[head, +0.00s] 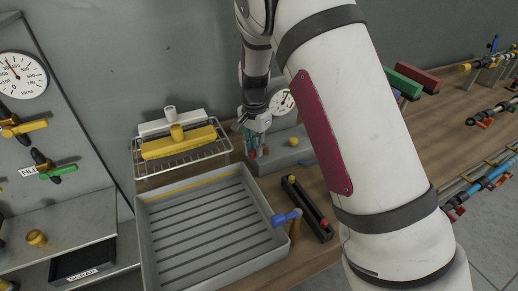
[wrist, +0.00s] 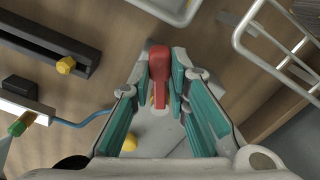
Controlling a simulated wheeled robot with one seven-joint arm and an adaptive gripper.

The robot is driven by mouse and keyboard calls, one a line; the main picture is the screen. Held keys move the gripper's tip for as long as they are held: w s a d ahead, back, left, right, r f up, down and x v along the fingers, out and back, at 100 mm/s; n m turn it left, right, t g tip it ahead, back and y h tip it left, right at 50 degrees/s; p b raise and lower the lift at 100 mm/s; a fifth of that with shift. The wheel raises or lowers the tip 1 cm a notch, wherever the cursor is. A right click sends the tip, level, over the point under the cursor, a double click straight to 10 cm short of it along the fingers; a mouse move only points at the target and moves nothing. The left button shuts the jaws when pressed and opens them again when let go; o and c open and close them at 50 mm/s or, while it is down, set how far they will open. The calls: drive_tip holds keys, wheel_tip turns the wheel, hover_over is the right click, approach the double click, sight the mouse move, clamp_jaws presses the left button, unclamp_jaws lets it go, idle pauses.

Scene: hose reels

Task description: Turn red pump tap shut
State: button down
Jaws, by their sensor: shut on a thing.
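The red pump tap (wrist: 160,72) is a red lever handle between the two teal-padded fingers of my gripper (wrist: 164,88) in the wrist view. The fingers close on it from both sides, and its rounded end points towards the top of that view. In the head view my gripper (head: 254,148) reaches down onto the left end of the grey pump block (head: 270,165). There the tap is mostly hidden by the fingers. A round gauge (head: 283,102) stands behind the block, and a yellow knob (head: 293,141) sits on its top.
A wire rack (head: 183,161) with a yellow block (head: 179,143) stands left of the pump. A grey slatted tray (head: 160,240) lies in front. A dark slotted rail (head: 308,210) and a blue-handled valve (head: 287,217) are at the tray's right. My arm covers the centre right.

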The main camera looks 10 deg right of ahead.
drive_tip(key=shift+w+a+m+b, duration=0.25)
drive_tip(key=shift+w+m, duration=0.35)
drive_tip(key=shift+m, duration=0.7)
drive_tip(key=shift+w+a+m+b, duration=0.15)
drive_tip(key=shift+w+a+m, duration=0.3)
drive_tip(key=shift+m, duration=0.85)
drive_tip(key=shift+w+d, duration=0.15)
drive_tip(key=c, duration=1.5)
unclamp_jaws()
wheel_tip(320, 180, up, 12)
drive_tip(key=shift+r, duration=0.1)
